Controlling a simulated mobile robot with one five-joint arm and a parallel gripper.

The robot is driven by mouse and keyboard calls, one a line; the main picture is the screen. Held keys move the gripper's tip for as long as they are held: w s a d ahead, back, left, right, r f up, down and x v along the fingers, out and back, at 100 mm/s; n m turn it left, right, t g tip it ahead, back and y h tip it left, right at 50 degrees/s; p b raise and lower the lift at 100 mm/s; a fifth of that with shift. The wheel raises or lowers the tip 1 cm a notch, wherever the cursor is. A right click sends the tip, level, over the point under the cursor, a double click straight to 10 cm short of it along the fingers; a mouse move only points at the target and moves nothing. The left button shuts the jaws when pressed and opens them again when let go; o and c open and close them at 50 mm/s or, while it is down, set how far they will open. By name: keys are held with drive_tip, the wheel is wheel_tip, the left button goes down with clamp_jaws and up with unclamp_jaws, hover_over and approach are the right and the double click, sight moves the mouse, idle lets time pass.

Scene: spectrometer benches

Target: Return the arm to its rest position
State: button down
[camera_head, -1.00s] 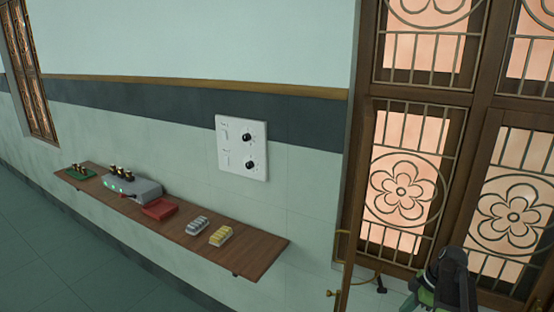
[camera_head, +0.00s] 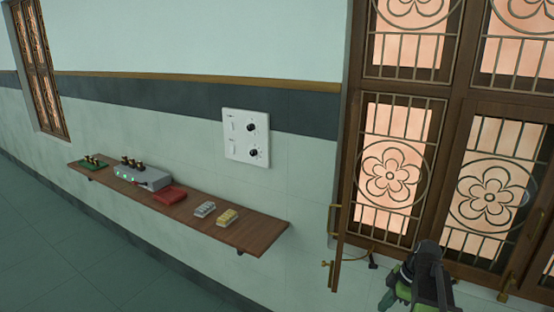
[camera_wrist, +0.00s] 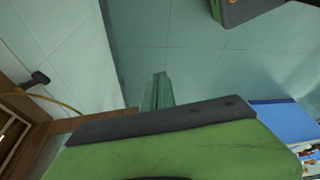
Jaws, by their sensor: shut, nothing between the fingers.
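My arm (camera_head: 422,278), with dark and green parts, shows at the lower right of the head view, in front of the barred window. In the wrist view, my gripper (camera_wrist: 160,80) has its narrow fingers together, with nothing held between them. They point out over pale green tiles. A broad green and dark grey part of my own arm fills the bottom of that view. The fingertips cannot be made out clearly in the head view.
A wooden wall shelf (camera_head: 258,235) carries a grey device (camera_head: 152,181), a red item (camera_head: 170,196) and small blocks. A white switch panel (camera_head: 246,137) hangs above it. An open wooden casement (camera_head: 338,235) stands near my arm. A blue item (camera_wrist: 285,120) shows in the wrist view.

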drive_tip(key=s+a+m+h, duration=0.1)
drive_tip(key=s+a+m, duration=0.2)
drive_tip(key=a+m, duration=0.4)
drive_tip(key=s+a+f+m+g+h, duration=0.1)
drive_tip(key=s+a+m+h, duration=0.1)
drive_tip(key=a+m, duration=0.6)
drive_tip(key=shift+s+a+f+h, duration=0.15)
drive_tip(key=shift+s+a+h, duration=0.3)
drive_tip(key=shift+a, duration=0.7)
drive_tip(key=shift+s, duration=0.15)
